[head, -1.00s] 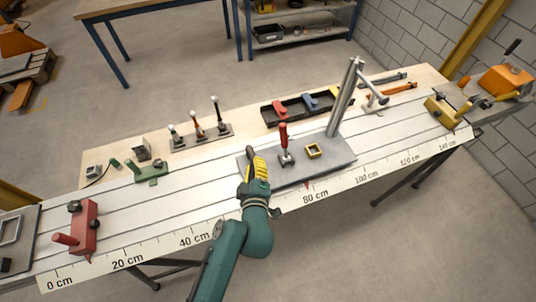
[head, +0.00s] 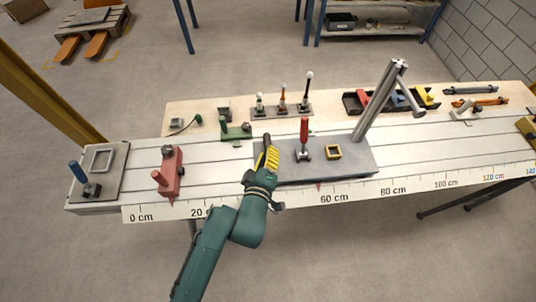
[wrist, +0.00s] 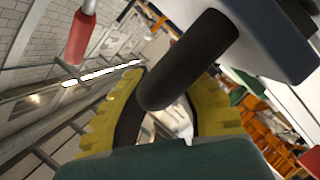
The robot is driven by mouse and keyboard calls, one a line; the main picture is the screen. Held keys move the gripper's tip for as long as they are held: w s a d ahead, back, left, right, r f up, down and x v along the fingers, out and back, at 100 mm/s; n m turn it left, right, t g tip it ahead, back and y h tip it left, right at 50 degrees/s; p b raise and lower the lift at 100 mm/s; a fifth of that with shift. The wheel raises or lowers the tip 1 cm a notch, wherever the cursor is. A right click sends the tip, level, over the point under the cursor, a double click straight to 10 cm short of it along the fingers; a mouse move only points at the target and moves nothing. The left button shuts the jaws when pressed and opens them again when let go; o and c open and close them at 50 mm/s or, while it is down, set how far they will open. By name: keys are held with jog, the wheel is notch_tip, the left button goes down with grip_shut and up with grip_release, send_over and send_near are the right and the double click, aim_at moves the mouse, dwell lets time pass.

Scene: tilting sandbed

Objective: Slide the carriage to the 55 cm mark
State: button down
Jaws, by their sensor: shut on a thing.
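My yellow-fingered gripper (head: 268,158) is at the carriage's left end. In the wrist view its fingers are around a black handle (wrist: 190,58). My arm hides the 40 cm label.
A red stop block (head: 170,175) stands on the bed near the 20 cm label, left of the carriage, with bare bed between them. A blue-handled clamp (head: 88,182) is at the far left end. Tools and a dark parts tray (head: 385,103) line the back board.

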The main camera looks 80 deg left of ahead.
jog(key=shift+f, duration=0.15)
jog(key=c, duration=0.9)
grip_release()
jog(key=v, duration=1.2)
